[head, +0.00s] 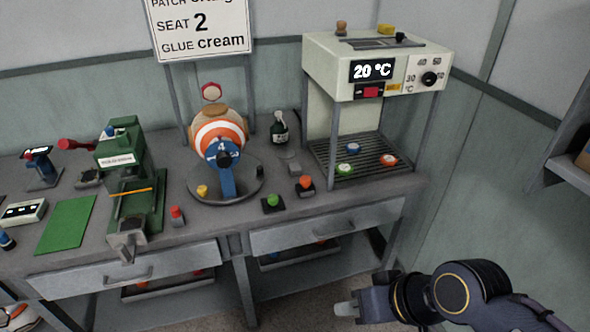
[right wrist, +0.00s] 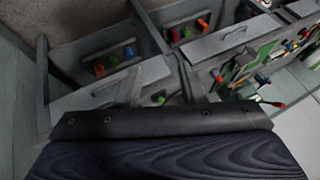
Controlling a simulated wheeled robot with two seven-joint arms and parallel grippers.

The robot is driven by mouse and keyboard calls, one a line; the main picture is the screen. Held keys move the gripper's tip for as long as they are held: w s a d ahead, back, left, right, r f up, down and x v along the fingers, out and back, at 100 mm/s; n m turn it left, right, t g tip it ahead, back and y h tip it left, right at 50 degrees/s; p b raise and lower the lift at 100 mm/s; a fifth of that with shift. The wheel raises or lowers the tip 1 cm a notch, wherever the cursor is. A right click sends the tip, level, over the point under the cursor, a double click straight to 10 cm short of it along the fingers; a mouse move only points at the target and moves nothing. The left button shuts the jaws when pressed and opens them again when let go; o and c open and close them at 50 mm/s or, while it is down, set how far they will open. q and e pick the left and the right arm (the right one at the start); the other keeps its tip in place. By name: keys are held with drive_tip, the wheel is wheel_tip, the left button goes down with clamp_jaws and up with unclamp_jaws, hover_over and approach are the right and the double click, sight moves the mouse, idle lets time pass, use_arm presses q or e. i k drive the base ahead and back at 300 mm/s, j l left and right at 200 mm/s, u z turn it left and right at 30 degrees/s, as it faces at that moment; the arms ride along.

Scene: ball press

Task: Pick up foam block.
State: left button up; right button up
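I cannot single out a foam block with certainty in either view. In the head view, my right gripper (head: 346,309) is at the lower right, in front of the bench and below its top, with its pale tip pointing left. The gap between its fingers is not clear, and nothing is plainly seen in it. In the right wrist view, dark parts fill the bottom and the fingertips cannot be made out clearly. My left gripper is not in view.
On the bench stand a green press (head: 128,180), an orange-and-white ball (head: 219,128) on a round stand and a heater box (head: 375,65) over a rack. Trays with coloured pieces (right wrist: 104,66) sit below. A wall shelf (head: 570,165) is at right.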

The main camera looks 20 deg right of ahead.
sight(294, 168)
drive_tip(key=i+l+u, duration=0.2)
drive_tip(key=i, duration=0.25)
drive_tip(key=i+l+u, duration=0.15)
drive_tip(key=i+l, duration=0.3)
